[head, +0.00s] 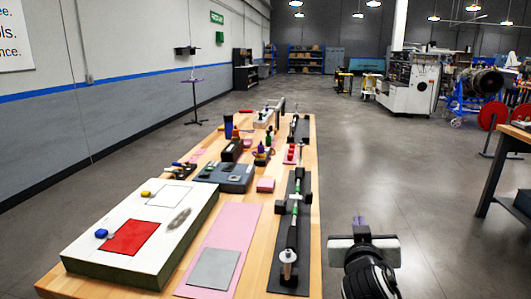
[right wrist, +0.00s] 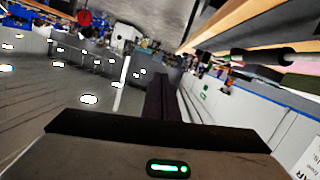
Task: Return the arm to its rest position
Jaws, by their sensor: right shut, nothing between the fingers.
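My right gripper (head: 360,222) is in the head view at the lower right, over the floor just right of the workbench. It is shut, with nothing between its fingers. In the right wrist view its dark fingers (right wrist: 161,100) lie together and point away from the wrist. My right arm comes in from the bottom edge of the head view. My left gripper is in neither view.
A long wooden workbench (head: 312,215) runs away from me, bearing a white board (head: 90,245), a pink mat (head: 235,222), a black stand (head: 275,280) and several tools. Another table (head: 510,140) stands at right. The floor (head: 440,220) between them is clear.

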